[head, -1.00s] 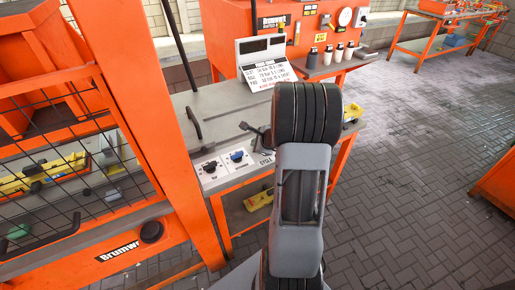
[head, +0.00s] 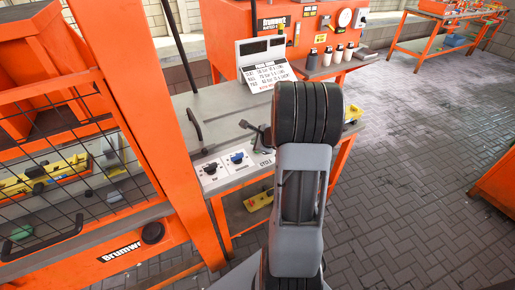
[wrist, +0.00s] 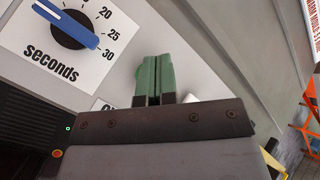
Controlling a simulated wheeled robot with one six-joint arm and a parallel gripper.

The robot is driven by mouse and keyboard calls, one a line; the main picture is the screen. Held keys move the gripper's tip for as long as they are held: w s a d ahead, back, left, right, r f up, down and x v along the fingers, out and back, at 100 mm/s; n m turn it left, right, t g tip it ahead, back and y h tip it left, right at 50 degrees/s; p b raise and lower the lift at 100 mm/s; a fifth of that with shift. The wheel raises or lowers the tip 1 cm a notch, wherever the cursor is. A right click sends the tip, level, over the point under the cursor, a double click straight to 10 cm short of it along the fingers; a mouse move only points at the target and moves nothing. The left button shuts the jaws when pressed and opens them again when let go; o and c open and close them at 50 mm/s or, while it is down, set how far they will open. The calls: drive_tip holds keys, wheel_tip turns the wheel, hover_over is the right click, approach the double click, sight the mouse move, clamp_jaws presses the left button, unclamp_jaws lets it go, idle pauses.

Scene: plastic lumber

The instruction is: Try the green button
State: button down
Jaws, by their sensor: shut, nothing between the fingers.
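My gripper (wrist: 154,80) is shut and empty, its two green fingers together over the control panel in the wrist view. In the head view my gripper (head: 262,139) is partly hidden by my arm, above the panel near a label that seems to read CYCLE (head: 264,164). A green rounded thing (head: 20,233) shows behind the mesh at the far left, too small to identify.
A blue knob (head: 237,157) and a black knob (head: 208,169) sit left of the gripper on the panel. A sign (head: 265,74) stands behind. An orange mesh guard (head: 125,110) rises at left. Paved floor (head: 410,180) is clear at right.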

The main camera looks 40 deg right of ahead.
drive_tip(key=shift+r, duration=0.1)
wheel_tip(320, 180, up, 5)
drive_tip(key=p, duration=0.4)
idle(1.0)
